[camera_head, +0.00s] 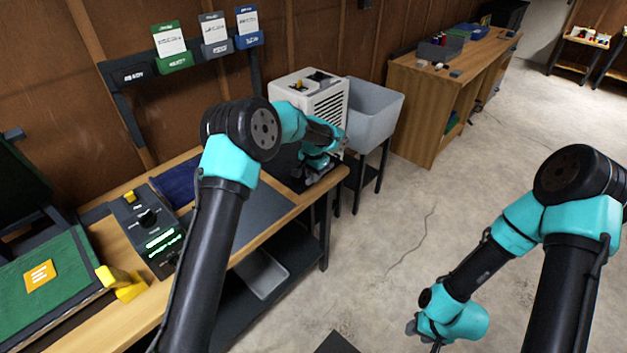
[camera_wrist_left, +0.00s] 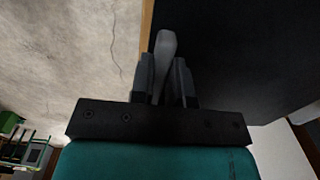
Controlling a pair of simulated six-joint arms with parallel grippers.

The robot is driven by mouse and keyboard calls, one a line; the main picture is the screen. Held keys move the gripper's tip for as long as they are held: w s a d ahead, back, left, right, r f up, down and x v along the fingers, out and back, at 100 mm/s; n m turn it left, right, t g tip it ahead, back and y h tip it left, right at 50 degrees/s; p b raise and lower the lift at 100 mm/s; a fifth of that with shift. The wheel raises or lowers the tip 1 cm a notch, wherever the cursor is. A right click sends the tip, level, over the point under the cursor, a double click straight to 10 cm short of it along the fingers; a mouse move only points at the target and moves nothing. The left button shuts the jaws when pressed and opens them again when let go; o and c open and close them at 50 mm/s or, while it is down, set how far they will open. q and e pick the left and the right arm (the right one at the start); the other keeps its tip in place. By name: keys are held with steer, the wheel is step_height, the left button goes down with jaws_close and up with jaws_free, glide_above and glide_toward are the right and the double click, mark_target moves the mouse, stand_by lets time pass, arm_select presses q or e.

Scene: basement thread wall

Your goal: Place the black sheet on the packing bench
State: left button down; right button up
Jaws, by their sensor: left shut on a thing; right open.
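A black sheet (camera_wrist_left: 235,60) lies flat at the right end of the wooden-edged bench (camera_head: 218,272) and fills much of the left wrist view. In the head view, part of the black sheet (camera_head: 284,163) shows behind my left arm. My left gripper (camera_head: 307,179) is low over that end of the bench. In the left wrist view its fingers (camera_wrist_left: 166,85) are shut on a grey, rounded piece (camera_wrist_left: 166,46). I cannot tell whether this piece is joined to the sheet. My right gripper (camera_head: 432,338) is open, low over the floor at the bottom right, its tips partly hidden.
A dark grey mat (camera_head: 262,212) and a black control box (camera_head: 150,228) are on the bench. A white vented unit (camera_head: 325,100) and a grey bin (camera_head: 374,108) stand beyond its right end. Another wooden bench (camera_head: 420,92) stands behind. The floor between is clear.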

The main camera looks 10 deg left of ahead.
arm_select(q)
steer(key=shift+w+a, duration=0.15)
steer(key=shift+w, duration=0.6)
steer(key=shift+f, duration=0.1)
steer(key=shift+f, duration=1.9)
steer(key=c, duration=1.1)
jaws_free()
steer(key=shift+r, duration=0.15)
step_height(320, 180, up, 12)
